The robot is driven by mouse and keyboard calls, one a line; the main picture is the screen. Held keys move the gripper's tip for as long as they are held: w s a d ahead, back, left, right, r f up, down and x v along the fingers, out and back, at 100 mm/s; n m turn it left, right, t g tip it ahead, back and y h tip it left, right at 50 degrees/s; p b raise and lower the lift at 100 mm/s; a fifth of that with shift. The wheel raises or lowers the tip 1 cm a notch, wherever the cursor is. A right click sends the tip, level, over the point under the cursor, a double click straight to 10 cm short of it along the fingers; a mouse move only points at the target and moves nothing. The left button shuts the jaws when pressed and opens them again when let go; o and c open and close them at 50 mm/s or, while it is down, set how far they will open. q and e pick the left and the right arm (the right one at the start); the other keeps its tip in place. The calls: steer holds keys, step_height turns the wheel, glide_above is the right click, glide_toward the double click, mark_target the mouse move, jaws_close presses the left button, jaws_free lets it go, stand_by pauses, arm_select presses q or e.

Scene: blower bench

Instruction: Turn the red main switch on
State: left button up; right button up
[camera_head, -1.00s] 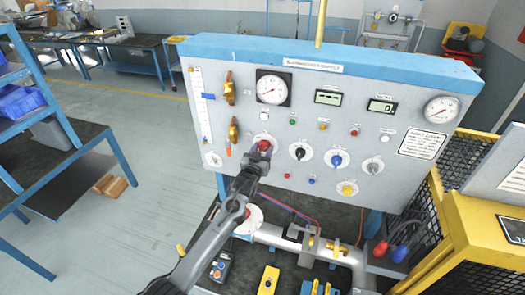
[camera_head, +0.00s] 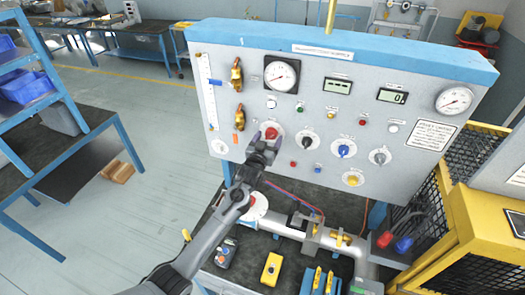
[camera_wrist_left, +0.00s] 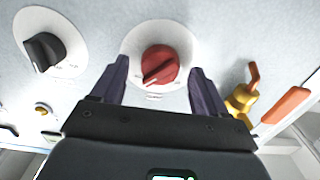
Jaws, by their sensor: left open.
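The red main switch (camera_head: 271,132) is a round red knob on a white dial, low on the left half of the grey panel. In the left wrist view the red knob (camera_wrist_left: 160,62) shows whole, its white pointer line slanting to the lower left; the dial's lettering is too small to read. My left gripper (camera_head: 266,139) is in front of the knob, partly hiding the dial. In the wrist view the open fingers (camera_wrist_left: 160,72) lie to either side of the knob with visible gaps. I cannot tell how far the tips are from the panel. My right gripper is not in view.
A black knob (camera_head: 308,142), a blue knob (camera_head: 343,150) and a grey knob (camera_head: 380,157) sit right of the switch. Brass valves (camera_head: 239,118) are at its left. Below is a bench with a pipe (camera_head: 290,227). A yellow cage stands at right.

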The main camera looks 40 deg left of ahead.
arm_select(q)
steer(key=b+v, duration=0.2)
steer(key=v, duration=0.8)
steer(key=s+d+f+m+g+h+p, duration=0.1)
steer(key=s+d+f+g+h+p, duration=0.15)
steer(key=s+d+f, duration=0.4)
steer(key=s+d+f+m+g+h+p, duration=0.2)
steer(key=s+d+f+p, duration=0.15)
steer(key=s, duration=0.65)
steer(key=s+d+m+g, duration=0.1)
steer(key=s+d+g, duration=0.2)
steer(key=s, duration=0.3)
steer(key=s+d+m+g+h, duration=0.1)
steer(key=s+d+g, duration=0.2)
steer(key=s, duration=0.3)
steer(key=s+d+g+h+p, duration=0.1)
steer(key=s+d+g, duration=0.2)
steer(key=s, duration=0.3)
steer(key=shift+r+m, duration=0.4)
steer(key=shift+d, duration=0.15)
